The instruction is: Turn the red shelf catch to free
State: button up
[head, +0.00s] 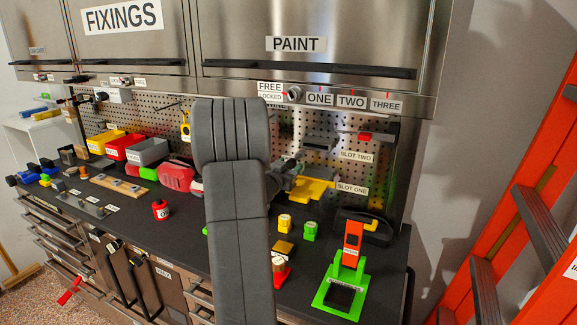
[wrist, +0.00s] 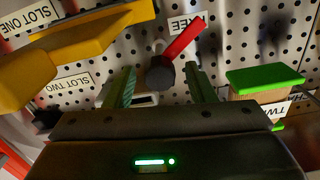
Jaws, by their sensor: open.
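A red lever (wrist: 183,37) with a dark round hub (wrist: 160,73) is on the pegboard in the wrist view; I take it for the red shelf catch. The lever slants from the hub toward the upper right. My gripper (wrist: 160,86) is open, with one finger on each side of the hub. I cannot tell whether either finger touches it. A small white plate shows below the hub, partly hidden, its words unreadable. In the head view my arm hides much of the middle, and my gripper (head: 283,180) shows only in part beside it. I cannot pick out the catch there.
A yellow piece (wrist: 90,38) is close on the left in the wrist view; a green-topped block (wrist: 265,80) is on the right. In the head view a yellow piece (head: 313,189) is beside my gripper. A green stand (head: 342,297) and small blocks occupy the worktop.

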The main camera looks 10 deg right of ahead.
jog(key=c, duration=1)
jog(key=shift+f+m+b, duration=0.25)
jog(key=shift+m+b, duration=0.25)
jog(key=shift+b, duration=0.15)
jog(key=shift+r+m+b, duration=0.2)
jog(key=shift+m+b, duration=0.45)
jog(key=shift+m, duration=0.45)
jog(key=o, duration=1)
jog(key=shift+s, duration=0.1)
jog(key=b+v, duration=0.2)
jog(key=v, duration=1.1)
jog(key=shift+s+a, duration=0.25)
